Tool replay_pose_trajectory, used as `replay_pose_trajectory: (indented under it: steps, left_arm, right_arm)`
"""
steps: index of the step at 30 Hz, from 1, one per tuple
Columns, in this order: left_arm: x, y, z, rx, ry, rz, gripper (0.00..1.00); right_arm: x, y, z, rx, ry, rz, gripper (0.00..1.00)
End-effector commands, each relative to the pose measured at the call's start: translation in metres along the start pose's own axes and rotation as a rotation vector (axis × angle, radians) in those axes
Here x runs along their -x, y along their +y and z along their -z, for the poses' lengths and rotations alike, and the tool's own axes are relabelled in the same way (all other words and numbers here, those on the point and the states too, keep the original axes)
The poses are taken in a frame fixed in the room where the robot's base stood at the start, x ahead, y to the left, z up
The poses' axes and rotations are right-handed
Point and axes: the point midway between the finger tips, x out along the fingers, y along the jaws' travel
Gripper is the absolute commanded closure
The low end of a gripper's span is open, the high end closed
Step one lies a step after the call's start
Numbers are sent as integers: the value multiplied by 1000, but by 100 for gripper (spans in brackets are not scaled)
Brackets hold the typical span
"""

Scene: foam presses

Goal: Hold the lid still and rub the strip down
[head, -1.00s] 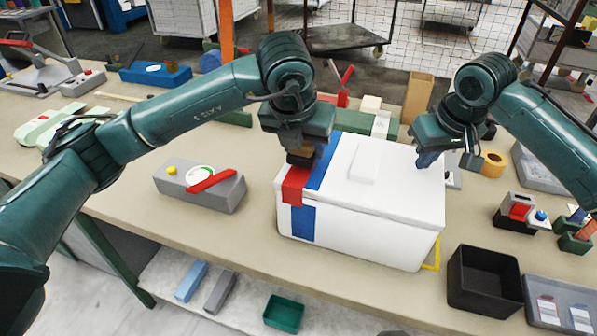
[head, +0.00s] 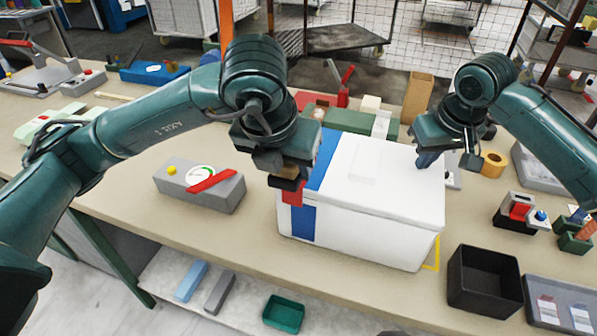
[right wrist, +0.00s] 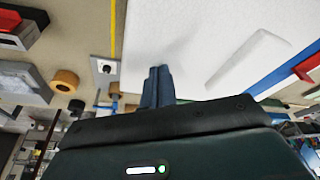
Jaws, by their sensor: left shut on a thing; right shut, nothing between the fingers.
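A white box with a white lid (head: 385,165) stands on the bench. A blue strip (head: 325,165) runs across the lid's left part, and blue (head: 302,224) continues down the front face. My left gripper (head: 285,168) is shut on a block with a dark upper part and a red lower part (head: 293,195), at the lid's front left edge. The red part covers some of the strip; exact contact is hidden. My right gripper (head: 428,158) is shut and empty, fingertips at the lid's right edge. The right wrist view shows its fingers (right wrist: 157,88) against the white lid (right wrist: 200,45).
A grey box with a gauge and red bar (head: 200,185) lies left of the white box. A black bin (head: 484,280) and a grey tray (head: 560,305) are at the front right. Bench between the gauge and white box is bare.

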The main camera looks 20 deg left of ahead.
Motion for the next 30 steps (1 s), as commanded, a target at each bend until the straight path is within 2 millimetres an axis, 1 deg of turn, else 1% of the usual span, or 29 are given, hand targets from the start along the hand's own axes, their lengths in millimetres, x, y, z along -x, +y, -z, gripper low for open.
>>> replay_pose_trajectory:
  steps: [1, 14, 17, 27, 28, 30]
  left_arm:
    - [0, 0, 0, 1, 0, 0, 73]
    - [0, 0, -1, 0, -1, 0, 73]
    - [5, 0, -3, 0, -1, 0, 73]
    - [31, 0, -14, 0, -1, 0, 73]
    - [28, 0, -12, 0, 0, 0, 73]
    - [28, 0, -12, 0, 0, 0, 73]
  right_arm:
    - [-5, 0, -4, -1, -13, -1, 100]
    - [-4, 0, -4, -1, -14, -1, 100]
    - [-1, 0, -2, -1, -13, 0, 100]
    - [22, 0, 6, 0, -6, 0, 100]
    - [22, 0, 6, 0, -4, 0, 100]
    - [28, 0, 8, 0, -2, 0, 100]
